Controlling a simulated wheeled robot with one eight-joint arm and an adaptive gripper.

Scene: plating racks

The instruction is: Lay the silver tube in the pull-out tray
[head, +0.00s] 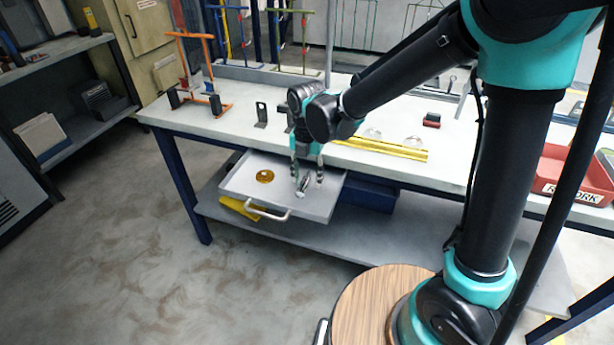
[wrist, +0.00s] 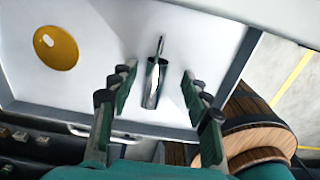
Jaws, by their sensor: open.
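The silver tube (head: 303,186) is in the pull-out tray (head: 237,181), toward its right side in the head view. In the wrist view the shiny tube (wrist: 152,88) appears to lie on the pale tray floor, with a thin pointed end away from my gripper. My gripper (head: 307,168) points down over the tray. Its fingers are spread and apart from the tube, one on each side of it, as the wrist view shows (wrist: 158,78). The tray is pulled out from under the bench top.
A round gold disc (head: 265,176) lies in the tray, left of the tube. The tray handle (head: 267,213) faces the front. The bench (head: 220,128) above carries an orange rack (head: 200,75), yellow bars (head: 382,149) and a red bin (head: 577,176) at right.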

